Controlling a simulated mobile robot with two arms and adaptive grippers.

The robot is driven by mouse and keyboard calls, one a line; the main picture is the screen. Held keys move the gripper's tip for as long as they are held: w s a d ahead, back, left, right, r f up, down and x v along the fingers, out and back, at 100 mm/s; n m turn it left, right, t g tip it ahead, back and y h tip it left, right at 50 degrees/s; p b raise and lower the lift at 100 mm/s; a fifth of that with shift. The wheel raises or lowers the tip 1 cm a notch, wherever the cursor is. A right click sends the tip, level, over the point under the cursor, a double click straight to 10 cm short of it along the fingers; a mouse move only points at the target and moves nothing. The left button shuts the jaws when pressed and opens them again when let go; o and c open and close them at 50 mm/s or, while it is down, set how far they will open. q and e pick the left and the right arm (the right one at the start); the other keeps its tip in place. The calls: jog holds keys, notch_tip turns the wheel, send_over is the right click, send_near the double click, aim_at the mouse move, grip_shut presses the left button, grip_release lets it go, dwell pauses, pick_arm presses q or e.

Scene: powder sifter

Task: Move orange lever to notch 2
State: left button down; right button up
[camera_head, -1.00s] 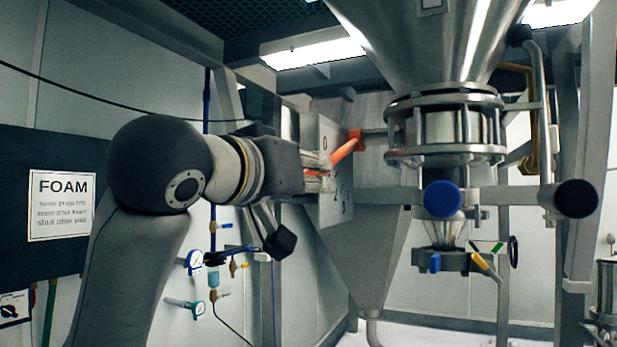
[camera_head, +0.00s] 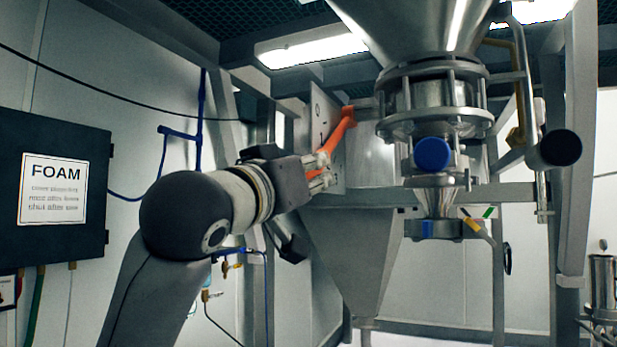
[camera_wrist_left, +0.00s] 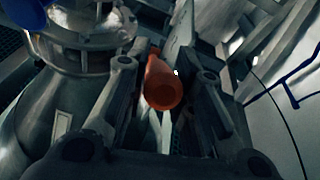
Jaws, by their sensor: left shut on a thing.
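The orange lever (camera_head: 342,131) is mounted on a pale metal plate (camera_head: 325,122) with dark markings, left of the steel hopper. The lever slants down and left from its pivot at the plate's upper right. My left gripper (camera_head: 321,171) is shut on the lever near its lower end, beside the plate. In the left wrist view the lever's round end (camera_wrist_left: 163,92) points at the camera between the two fingers. A "0" shows near the plate's top; the other notch marks are partly hidden or too small to read. My right gripper is not in view.
A steel hopper with a flanged collar (camera_head: 435,119) and a blue round knob (camera_head: 432,154) stands right of the lever. A dark box with a FOAM sign (camera_head: 53,190) is on the left wall. Blue pipes and gauges run behind my arm.

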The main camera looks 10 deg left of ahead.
pick_arm(q)
jog(key=c, duration=1.3)
grip_release()
jog(key=shift+o, duration=0.2)
jog(key=v, duration=1.2)
jog(key=shift+c, duration=0.2)
